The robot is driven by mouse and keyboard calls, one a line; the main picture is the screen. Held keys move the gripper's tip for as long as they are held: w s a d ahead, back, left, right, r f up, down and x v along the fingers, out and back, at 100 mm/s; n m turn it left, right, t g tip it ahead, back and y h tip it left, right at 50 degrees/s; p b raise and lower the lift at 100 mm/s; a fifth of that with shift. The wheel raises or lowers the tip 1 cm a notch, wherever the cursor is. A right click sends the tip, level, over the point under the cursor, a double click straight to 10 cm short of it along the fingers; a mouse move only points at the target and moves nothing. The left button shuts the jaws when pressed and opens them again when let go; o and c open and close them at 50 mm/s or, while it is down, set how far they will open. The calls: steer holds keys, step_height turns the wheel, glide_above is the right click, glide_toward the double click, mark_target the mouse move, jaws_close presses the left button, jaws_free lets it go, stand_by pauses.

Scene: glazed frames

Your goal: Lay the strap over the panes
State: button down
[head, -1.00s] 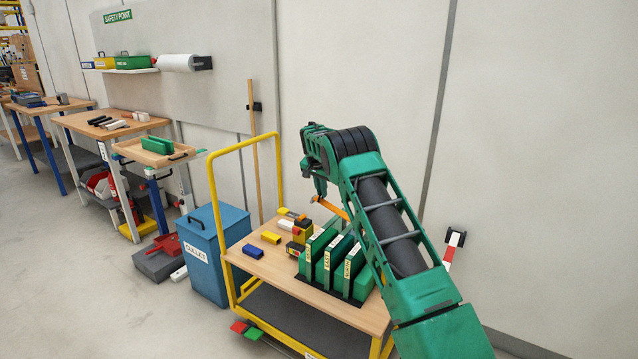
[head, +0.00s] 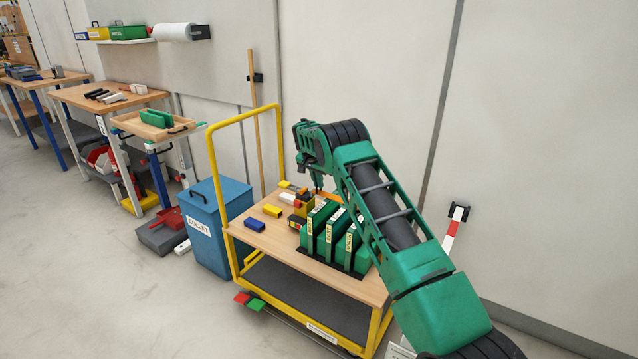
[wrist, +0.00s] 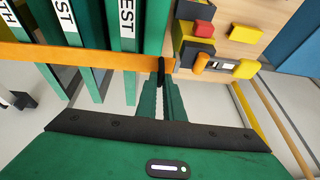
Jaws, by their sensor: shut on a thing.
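Several green panes (head: 335,229) with white edge labels stand upright in a row in a dark rack (head: 335,273) on the trolley. They also show at the upper left of the wrist view (wrist: 91,25). An orange strap (wrist: 75,56) runs from the left edge of the wrist view across the panes to my gripper (wrist: 162,76). My gripper is shut on the strap's near end, just past the last pane. Whether the strap touches the panes I cannot tell. In the head view the strap (head: 329,196) is small and partly hidden by my arm.
The wooden trolley top (head: 265,231) also carries a blue block (head: 254,224), a yellow block (head: 272,210) and a black-and-yellow tool (head: 302,207) close to the panes. A yellow handle (head: 213,165) rises at its left end. A blue cullet bin (head: 212,240) stands beside it.

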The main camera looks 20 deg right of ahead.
steer(key=shift+d+f, duration=0.2)
steer(key=shift+f, duration=0.05)
steer(key=c, duration=1.9)
jaws_free()
steer(key=shift+w+f, duration=0.1)
steer(key=shift+f, duration=0.15)
steer(key=shift+a+r, duration=0.2)
steer(key=shift+r, duration=0.1)
steer(key=v, duration=1)
steer(key=shift+r, duration=0.15)
